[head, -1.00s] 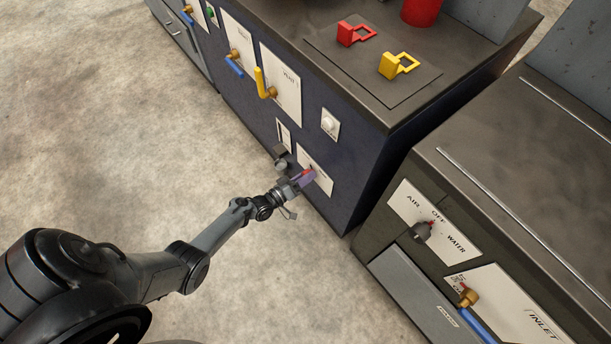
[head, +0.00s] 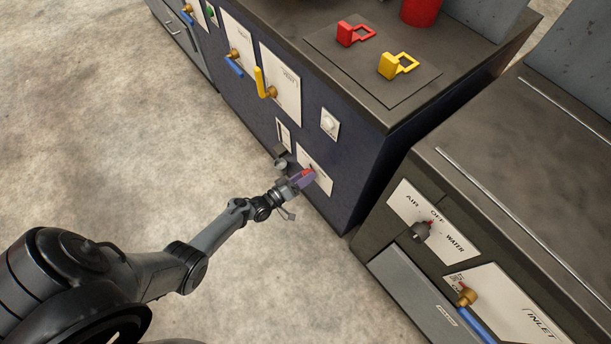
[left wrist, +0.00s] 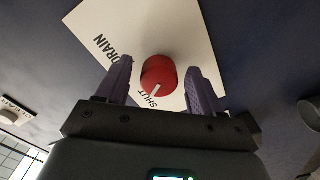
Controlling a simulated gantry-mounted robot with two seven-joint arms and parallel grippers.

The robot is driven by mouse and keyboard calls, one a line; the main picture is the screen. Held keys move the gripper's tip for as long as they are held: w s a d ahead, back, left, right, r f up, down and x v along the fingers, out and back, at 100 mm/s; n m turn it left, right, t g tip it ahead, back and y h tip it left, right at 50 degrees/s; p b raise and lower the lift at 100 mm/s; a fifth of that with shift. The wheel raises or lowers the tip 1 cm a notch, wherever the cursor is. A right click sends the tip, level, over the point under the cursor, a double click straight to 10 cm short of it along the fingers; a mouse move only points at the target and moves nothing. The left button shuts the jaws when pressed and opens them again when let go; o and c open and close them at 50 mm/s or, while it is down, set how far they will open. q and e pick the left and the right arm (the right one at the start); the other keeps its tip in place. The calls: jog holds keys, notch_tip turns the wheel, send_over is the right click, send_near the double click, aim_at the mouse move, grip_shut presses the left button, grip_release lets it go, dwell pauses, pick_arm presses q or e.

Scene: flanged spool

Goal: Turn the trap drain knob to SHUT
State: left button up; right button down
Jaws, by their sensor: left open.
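The trap drain knob (left wrist: 159,74) is a red round knob with a white pointer line, on a white plate (left wrist: 150,25) lettered DRAIN and SHUT. In the left wrist view its pointer line is directed toward the word SHUT. My left gripper (head: 303,179) is open, with one purple finger on each side of the knob. Gaps show between the knob and both fingers. In the head view the gripper is at the plate low on the dark blue cabinet and hides part of the knob. My right gripper is not in view.
A grey fitting (head: 281,162) sticks out just left of the plate. A white switch plate (head: 330,124) is above it. Yellow-handled (head: 265,85) and blue-handled valves are farther up the cabinet. A second cabinet with an AIR/OFF/WATER knob (head: 422,231) stands at the right. The floor in front is clear.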

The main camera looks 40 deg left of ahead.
pick_arm(q)
jog(key=s+a+p, duration=0.1)
jog(key=s+p, duration=0.2)
jog(key=s, duration=0.7)
jog(key=shift+a, duration=0.4)
jog(key=shift+s, duration=0.1)
